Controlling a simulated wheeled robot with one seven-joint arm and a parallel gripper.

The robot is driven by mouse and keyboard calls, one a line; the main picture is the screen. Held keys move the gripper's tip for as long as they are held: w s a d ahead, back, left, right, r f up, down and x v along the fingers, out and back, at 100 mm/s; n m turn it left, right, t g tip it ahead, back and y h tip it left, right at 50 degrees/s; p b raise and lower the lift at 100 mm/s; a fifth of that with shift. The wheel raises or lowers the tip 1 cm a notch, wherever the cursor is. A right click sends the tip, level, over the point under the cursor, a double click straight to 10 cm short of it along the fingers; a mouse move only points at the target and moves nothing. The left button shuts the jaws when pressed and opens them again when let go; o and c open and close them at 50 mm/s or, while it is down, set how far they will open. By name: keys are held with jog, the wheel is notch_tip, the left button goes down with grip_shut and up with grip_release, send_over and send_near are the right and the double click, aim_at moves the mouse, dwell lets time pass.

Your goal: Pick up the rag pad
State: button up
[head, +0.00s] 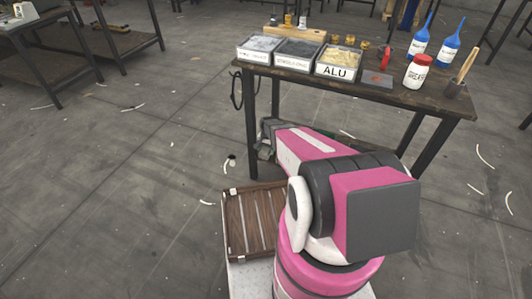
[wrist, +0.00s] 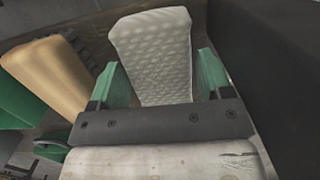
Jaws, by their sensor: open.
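The rag pad (wrist: 150,45) is a white, quilted block in the wrist view. It rises between the two green fingers of my gripper (wrist: 158,60). The fingers are open, with a visible gap between the right finger and the pad. The pad's lower end is hidden behind the dark bar of the gripper. In the head view my gripper (head: 264,146) is low beside the left leg of the workbench, partly hidden by my arm. I cannot make out the pad in the head view.
A tan brush-like block (wrist: 48,72) lies left of the pad. A dark surface (wrist: 270,70) stands close on the right. The workbench (head: 300,76) carries labelled bins, blue bottles (head: 420,43) and a white jar (head: 416,74). Floor to the left is mostly clear.

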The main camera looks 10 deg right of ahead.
aim_at(266, 150)
jog(key=shift+f, duration=0.3)
jog(key=c, duration=0.6)
jog(key=shift+c, duration=0.2)
jog(key=shift+r, duration=0.2)
jog(key=shift+r, duration=0.6)
notch_tip(266, 150, up, 2)
jog(key=shift+s+r, duration=0.1)
jog(key=shift+r, duration=0.05)
jog(key=s+a, duration=1)
jog(key=s, duration=0.5)
